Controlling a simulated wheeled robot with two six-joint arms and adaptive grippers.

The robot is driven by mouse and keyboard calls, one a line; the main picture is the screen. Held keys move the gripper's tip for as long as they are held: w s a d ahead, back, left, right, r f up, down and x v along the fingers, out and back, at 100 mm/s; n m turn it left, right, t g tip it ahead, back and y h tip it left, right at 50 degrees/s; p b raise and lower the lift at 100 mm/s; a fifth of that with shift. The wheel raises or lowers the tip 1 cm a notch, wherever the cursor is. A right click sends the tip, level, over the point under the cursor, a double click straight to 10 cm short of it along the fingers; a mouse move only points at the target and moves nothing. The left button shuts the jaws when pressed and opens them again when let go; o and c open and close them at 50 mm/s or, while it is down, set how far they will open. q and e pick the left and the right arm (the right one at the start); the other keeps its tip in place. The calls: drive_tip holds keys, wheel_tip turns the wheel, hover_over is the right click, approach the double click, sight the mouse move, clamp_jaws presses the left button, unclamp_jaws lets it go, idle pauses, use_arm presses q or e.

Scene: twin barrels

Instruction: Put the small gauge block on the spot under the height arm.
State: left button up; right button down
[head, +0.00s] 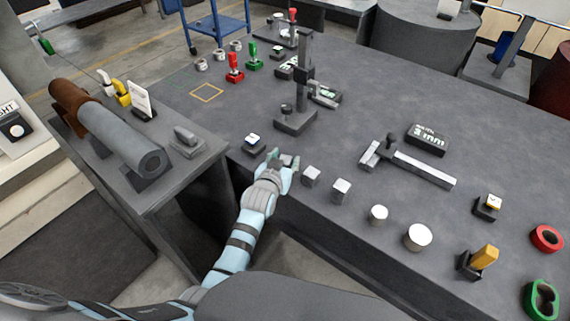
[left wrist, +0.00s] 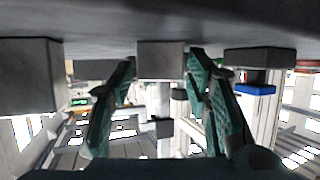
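My left gripper (head: 283,160) is at the front edge of the bench, with its fingers apart around a small grey block. In the left wrist view the small block (left wrist: 160,58) sits between the two teal fingertips (left wrist: 160,72), with narrow gaps beside it. In the head view the fingers mostly hide it. My right gripper is not in view.
A small dark box with a white-and-blue top (head: 253,143) is close to the left of the gripper. A T-shaped metal tool (head: 420,167) and a display box (head: 427,138) lie to the right. Bench surface between gripper and stand is mostly clear.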

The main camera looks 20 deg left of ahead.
use_arm(q)
clamp_jaws()
